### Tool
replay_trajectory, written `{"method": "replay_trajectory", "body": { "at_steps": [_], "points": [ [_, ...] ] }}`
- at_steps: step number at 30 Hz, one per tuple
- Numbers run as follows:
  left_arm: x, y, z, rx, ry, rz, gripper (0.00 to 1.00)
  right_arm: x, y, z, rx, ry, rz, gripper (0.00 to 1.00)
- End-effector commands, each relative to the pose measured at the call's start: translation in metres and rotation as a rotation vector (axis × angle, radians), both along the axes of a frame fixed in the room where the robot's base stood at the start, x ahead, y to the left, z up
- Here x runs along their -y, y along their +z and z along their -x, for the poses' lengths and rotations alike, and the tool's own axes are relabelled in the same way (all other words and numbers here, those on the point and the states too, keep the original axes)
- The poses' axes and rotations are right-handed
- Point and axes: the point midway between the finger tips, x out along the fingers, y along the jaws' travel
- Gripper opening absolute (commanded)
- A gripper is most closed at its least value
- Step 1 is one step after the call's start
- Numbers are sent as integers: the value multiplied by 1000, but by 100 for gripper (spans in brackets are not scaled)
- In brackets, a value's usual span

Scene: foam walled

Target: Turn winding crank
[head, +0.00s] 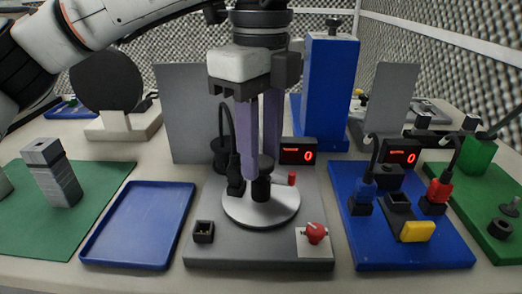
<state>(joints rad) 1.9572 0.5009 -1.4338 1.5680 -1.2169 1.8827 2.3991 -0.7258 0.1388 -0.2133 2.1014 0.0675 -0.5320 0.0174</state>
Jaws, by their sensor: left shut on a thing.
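A grey board (300,222) in the middle bears a round pale disc (277,213), which looks like the winding crank's turntable. A black upright knob (262,188) stands on the disc, and a small red peg (291,178) shows at its right rear. My left gripper (258,165) comes down from above, its purple fingers shut on the black knob. The fingers hide part of the knob's top and the disc's back. A black cabled plug (236,178) stands close by the left finger. My right gripper is not in view.
A red rotary knob (316,232) and a black socket (203,231) sit at the board's front. A display (298,151) reads 0. An empty blue tray (139,223) lies left; a blue board (400,250) with cabled plugs lies right. A tall blue block (330,92) stands behind.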

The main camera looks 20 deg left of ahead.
Motion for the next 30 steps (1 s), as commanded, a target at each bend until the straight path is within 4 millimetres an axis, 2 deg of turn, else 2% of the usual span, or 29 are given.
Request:
{"method": "replay_trajectory", "body": {
  "at_steps": [15,30],
  "points": [
    [0,1,-1,3,186,1,9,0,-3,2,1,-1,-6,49],
    [0,1,-1,3,225,1,9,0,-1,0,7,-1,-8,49]
  ]
}}
